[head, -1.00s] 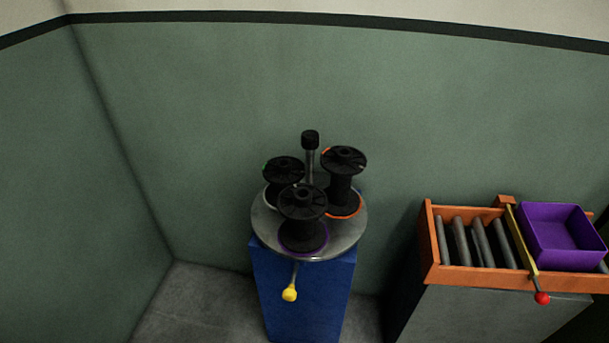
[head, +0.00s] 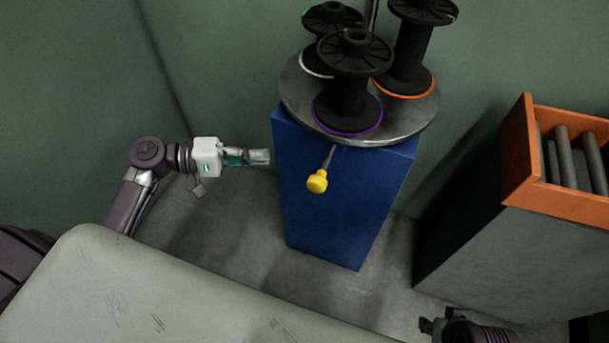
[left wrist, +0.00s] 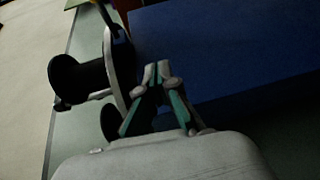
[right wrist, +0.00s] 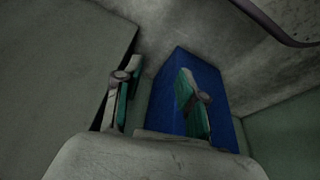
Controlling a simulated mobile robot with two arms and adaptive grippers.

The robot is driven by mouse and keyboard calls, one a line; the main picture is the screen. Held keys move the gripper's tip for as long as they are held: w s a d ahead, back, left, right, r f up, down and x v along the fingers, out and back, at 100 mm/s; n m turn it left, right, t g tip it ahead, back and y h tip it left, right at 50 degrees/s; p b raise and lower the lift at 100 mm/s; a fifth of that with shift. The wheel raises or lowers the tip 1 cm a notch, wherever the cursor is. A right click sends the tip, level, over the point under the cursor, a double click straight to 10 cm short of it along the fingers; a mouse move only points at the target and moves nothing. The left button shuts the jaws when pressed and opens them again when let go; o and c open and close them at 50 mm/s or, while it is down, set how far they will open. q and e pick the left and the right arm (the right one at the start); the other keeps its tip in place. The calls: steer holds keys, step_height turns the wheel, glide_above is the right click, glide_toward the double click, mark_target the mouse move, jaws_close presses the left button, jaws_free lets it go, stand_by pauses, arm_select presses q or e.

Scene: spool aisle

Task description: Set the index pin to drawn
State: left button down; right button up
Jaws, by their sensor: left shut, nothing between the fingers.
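The index pin (head: 317,181) is a yellow knob on a thin metal rod. It sticks out below the front rim of the round grey turntable (head: 405,122) on a blue pedestal (head: 340,205). My left gripper (head: 267,157) is shut and empty, left of the knob and apart from it, beside the pedestal's left edge. The left wrist view shows its fingertips (left wrist: 155,72) together in front of the blue pedestal. I cannot make out the knob there. My right gripper (right wrist: 158,85) is open and empty, low at the right, with the pedestal beyond it.
The turntable carries black spools with purple (head: 348,95), orange (head: 412,50) and white (head: 325,25) rings. An orange roller tray (head: 570,200) on a grey block (head: 490,250) stands at the right. Bare floor lies around the pedestal.

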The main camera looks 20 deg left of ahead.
mark_target(330, 154)
arm_select(q)
step_height(330, 154, up, 5)
steer(key=s+d+m+g+h, duration=0.2)
steer(key=s+d+b, duration=0.1)
steer(key=d, duration=0.7)
steer(key=shift+s+d+r, duration=0.15)
steer(key=shift+s+d, duration=0.05)
steer(key=shift+d, duration=0.15)
arm_select(e)
steer(key=w+r+t, duration=0.1)
steer(key=w+r, duration=0.1)
steer(key=w+a+r+t, duration=0.1)
steer(key=w, duration=0.1)
steer(key=shift+a+r+t+y, duration=0.1)
steer(key=shift+r+t+y, duration=0.2)
steer(key=shift+r, duration=0.1)
arm_select(q)
steer(key=s, duration=0.2)
steer(key=shift+s, duration=0.35)
arm_select(e)
steer(key=shift+g, duration=0.9)
steer(key=s, duration=0.3)
steer(key=s+d+f, duration=0.1)
steer(key=shift+s, duration=0.15)
steer(key=shift+a, duration=0.1)
steer(key=shift+r, duration=0.1)
